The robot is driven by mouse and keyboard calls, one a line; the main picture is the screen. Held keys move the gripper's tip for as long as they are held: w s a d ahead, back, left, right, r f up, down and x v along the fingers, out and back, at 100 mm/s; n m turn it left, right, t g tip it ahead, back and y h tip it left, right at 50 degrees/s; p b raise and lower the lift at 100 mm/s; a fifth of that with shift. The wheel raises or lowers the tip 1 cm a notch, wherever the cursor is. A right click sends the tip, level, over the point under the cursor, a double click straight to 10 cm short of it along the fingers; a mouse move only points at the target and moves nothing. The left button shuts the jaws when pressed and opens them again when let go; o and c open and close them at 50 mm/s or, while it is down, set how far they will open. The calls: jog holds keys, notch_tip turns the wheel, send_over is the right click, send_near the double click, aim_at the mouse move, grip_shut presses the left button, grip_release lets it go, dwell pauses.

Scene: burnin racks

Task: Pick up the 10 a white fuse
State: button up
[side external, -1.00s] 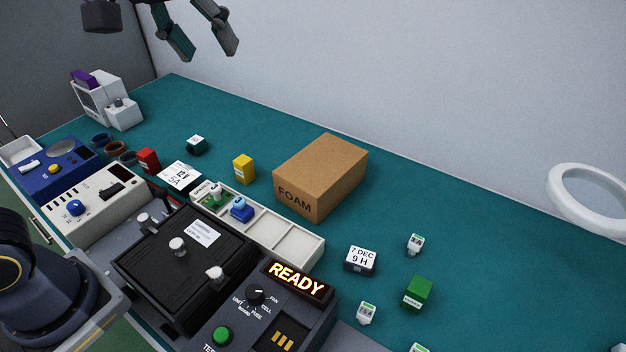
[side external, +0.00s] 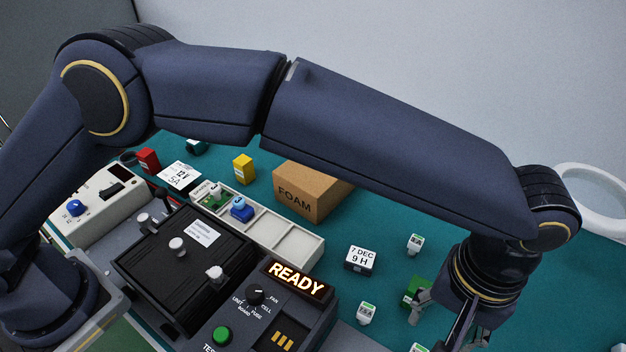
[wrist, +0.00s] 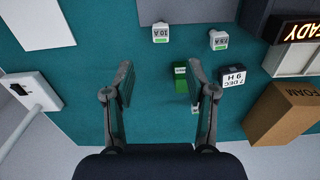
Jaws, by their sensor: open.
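The 10 A white fuse (wrist: 161,33) stands on the teal mat near the top middle of the wrist view, with a green-edged label reading "10 A". In the side view, a white fuse top (side external: 419,348) cut off by the bottom edge appears to be it. My gripper (wrist: 160,82) is open and empty, its fingers spread above the mat. The fuse lies beyond the fingertips, roughly in line with the gap between them. In the side view my gripper (side external: 437,330) is at the lower right, partly cut off.
A green block (wrist: 180,77) is close to the right finger. A second white fuse (wrist: 219,40), the "7 DEC 9 H" block (wrist: 231,76) and the foam box (wrist: 285,115) are to the right. Another white fuse (side external: 415,243) stands behind the green block. Mat left of the fuse is clear.

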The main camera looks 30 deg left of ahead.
notch_tip(320, 180, down, 12)
jog(key=shift+f, duration=0.1)
dwell(0.4)
jog(key=shift+c, duration=0.2)
grip_shut()
